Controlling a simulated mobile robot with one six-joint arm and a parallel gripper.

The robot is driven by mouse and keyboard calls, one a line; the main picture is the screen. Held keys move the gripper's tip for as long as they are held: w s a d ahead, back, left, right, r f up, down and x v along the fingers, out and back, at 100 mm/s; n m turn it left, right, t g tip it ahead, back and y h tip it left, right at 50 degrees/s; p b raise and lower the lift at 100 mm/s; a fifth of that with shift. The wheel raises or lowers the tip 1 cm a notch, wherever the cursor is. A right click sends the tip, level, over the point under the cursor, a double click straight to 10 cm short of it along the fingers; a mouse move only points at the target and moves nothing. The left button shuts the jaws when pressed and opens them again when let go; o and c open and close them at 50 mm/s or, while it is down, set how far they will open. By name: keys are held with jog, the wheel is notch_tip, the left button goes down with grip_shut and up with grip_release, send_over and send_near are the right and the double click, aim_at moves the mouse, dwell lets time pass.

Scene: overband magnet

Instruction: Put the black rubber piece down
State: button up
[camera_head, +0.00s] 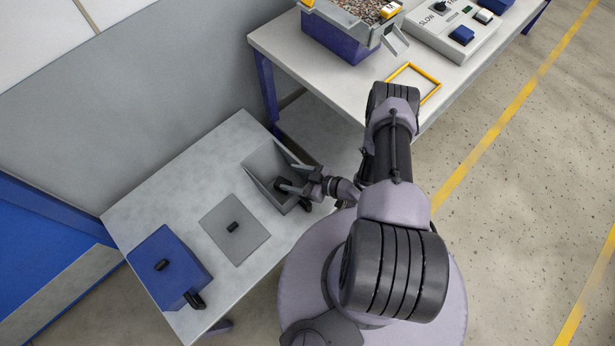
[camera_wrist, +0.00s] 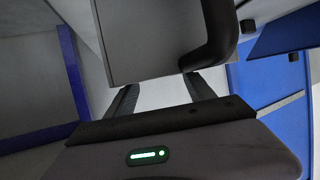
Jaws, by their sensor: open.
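My gripper (camera_head: 286,178) reaches over the grey open box (camera_head: 260,167) on the low table. In the wrist view its two fingers (camera_wrist: 161,84) stand apart with nothing between them. The grey box also shows large in the wrist view (camera_wrist: 140,45), with a thick black handle (camera_wrist: 217,35) at its right. A small dark shape (camera_head: 281,184) shows inside the box by the fingers; I cannot tell whether it is the black rubber piece or a fingertip. No piece is clearly identifiable as the rubber piece.
A flat grey plate (camera_head: 218,242) with a small black knob lies left of the box. A blue box (camera_head: 190,264) with a black knob and handle stands further left. The higher table (camera_head: 335,75) holds a tray of granules (camera_head: 335,38), a yellow frame (camera_head: 431,75) and a control panel (camera_head: 425,35).

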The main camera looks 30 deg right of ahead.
jog(key=p+v, duration=0.1)
jog(key=v, duration=0.6)
jog(key=shift+s+d+r, duration=0.2)
